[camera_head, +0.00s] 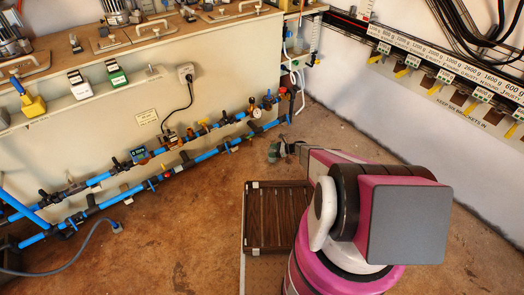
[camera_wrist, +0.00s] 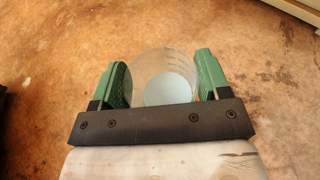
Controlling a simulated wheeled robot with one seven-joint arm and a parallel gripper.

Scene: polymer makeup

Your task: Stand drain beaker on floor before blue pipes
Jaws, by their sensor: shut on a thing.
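The drain beaker (camera_wrist: 165,64) is a clear, round vessel with a pale bluish round area at its bottom, seen in the wrist view between the two green fingers. My gripper (camera_wrist: 161,75) is shut on it, with one finger on each side. In the head view my gripper (camera_head: 279,150) is small, beyond my pink arm, in front of the right end of the blue pipes (camera_head: 205,156). The beaker is too small to make out there. Whether its base touches the brown floor (camera_head: 150,240) I cannot tell.
A dark slatted panel (camera_head: 275,218) lies on the floor beside my arm. A grey hose (camera_head: 75,258) lies at the left. A bench wall carries the pipes and valves. A white wall with labelled brackets (camera_head: 450,75) stands at the right. Bare floor lies in front of the pipes.

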